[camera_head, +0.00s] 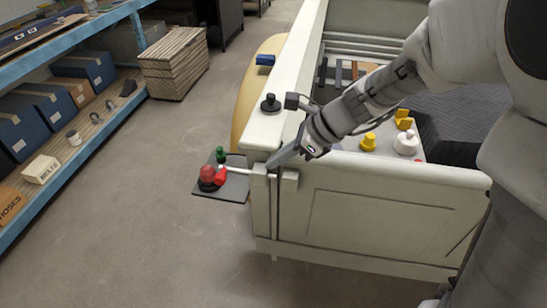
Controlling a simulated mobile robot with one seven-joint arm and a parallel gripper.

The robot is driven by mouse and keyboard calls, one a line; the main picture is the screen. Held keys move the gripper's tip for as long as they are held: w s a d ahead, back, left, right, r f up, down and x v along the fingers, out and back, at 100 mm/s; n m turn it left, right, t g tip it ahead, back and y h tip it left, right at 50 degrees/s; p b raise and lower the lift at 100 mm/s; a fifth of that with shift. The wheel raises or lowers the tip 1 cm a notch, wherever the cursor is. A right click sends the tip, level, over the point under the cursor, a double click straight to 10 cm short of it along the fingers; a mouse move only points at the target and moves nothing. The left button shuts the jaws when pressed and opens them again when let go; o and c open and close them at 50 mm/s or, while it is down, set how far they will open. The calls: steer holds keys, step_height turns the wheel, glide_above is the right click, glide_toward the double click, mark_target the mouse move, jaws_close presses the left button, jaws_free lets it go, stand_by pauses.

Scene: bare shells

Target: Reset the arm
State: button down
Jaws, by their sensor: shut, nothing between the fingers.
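My arm reaches in from the upper right, over a pale cream cart-like body with raised side walls (380,205). It points down and to the left. My gripper (273,163) is shut and empty at the near left corner of the cream body, close above a pale latch-like block (290,178) there. I cannot tell whether the fingertips touch the corner.
Left of the corner, a dark plate (232,189) bears red and green knobs. Behind my gripper, a grey panel holds yellow parts (368,142) and a white knob (405,143). Blue shelving with boxes (62,100) lines the left. Open floor (110,240) lies between.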

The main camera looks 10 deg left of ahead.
stand_by(0.3)
steer(key=s+d+r+n+t+h, duration=0.2)
steer(key=s+d+r+n+h, duration=0.2)
steer(key=s+d+n, duration=0.3)
steer(key=s+d+r+n+t+h, duration=0.2)
steer(key=s+d+r+n+h, duration=0.2)
steer(key=s+d+n, duration=0.4)
steer(key=d+r+n, duration=0.1)
steer(key=d+n, duration=0.3)
steer(key=shift+d+r+t, duration=0.3)
steer(key=shift+d+r, duration=0.1)
steer(key=shift+s+d, duration=0.1)
steer(key=shift+d, duration=0.05)
